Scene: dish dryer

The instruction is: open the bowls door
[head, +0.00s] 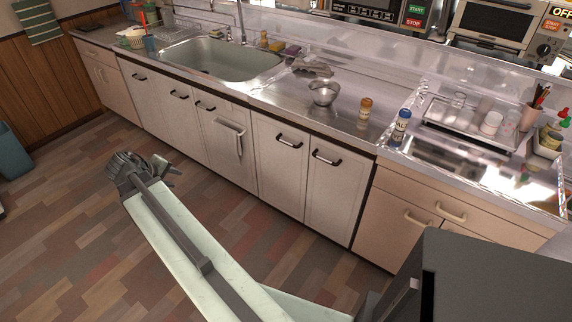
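A row of white cabinet doors with dark handles runs under the metal counter. They include a sink-side door (179,115), a door with a towel on its handle (228,145), and two doors to the right (281,171) and (332,186). All of them look shut. No label shows which is the bowls door. My gripper (168,175) is at the end of my arm, over the floor in front of the cabinets and apart from them. It is small and dark, and its finger gap is not clear. I see nothing held in it.
A metal bowl (323,93), an orange-brown shaker (365,108) and a blue-labelled bottle (401,127) stand on the counter, right of the sink (222,60). Beige drawers (452,212) are at the right. The wooden floor (60,220) in front is clear. A blue bin (12,155) stands at far left.

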